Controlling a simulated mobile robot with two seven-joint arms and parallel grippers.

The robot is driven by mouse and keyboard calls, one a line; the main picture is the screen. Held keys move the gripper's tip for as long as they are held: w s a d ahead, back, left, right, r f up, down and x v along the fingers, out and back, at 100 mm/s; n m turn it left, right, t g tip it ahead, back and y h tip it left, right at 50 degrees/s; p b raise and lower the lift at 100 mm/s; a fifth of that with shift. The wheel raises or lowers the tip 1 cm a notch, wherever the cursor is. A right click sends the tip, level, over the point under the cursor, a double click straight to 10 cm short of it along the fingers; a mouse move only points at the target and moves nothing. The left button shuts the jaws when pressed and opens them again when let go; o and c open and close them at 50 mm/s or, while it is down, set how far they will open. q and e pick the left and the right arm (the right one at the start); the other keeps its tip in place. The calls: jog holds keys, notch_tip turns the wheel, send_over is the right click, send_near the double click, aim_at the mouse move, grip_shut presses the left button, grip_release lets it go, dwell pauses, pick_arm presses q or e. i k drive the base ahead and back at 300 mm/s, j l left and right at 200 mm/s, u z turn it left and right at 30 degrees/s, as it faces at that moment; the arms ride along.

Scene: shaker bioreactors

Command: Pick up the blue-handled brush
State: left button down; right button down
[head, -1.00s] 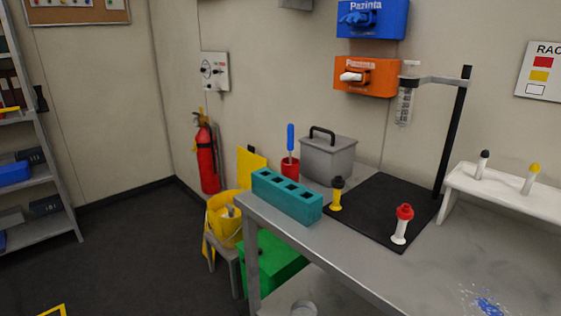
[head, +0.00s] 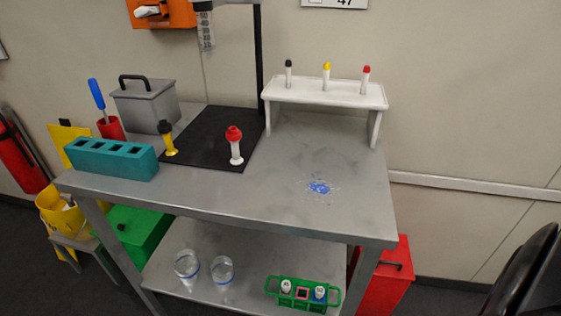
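The blue-handled brush (head: 96,94) stands in a small red cup (head: 111,128) at the back left of the grey table, handle up and tilted slightly left. Its lower end is hidden inside the cup. The cup stands behind the teal block with square holes (head: 112,158) and to the left of a grey box with a black handle (head: 146,103). Neither of my grippers shows in the head view.
The grey table (head: 290,206) has blue powder (head: 319,187) on its clear right part. A black mat (head: 212,137) holds a yellow and a red-topped piece. A white rack (head: 325,92) stands behind. A dark chair (head: 525,275) is at the lower right.

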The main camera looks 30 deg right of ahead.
aim_at(92, 82)
jog(key=i+j+z, duration=0.1)
jog(key=z, duration=0.3)
jog(key=j+z, duration=0.2)
jog(key=z, duration=0.2)
jog(key=i+j+z, duration=0.1)
jog(key=z, duration=0.25)
jog(key=j+z, duration=0.4)
jog(key=l, duration=0.1)
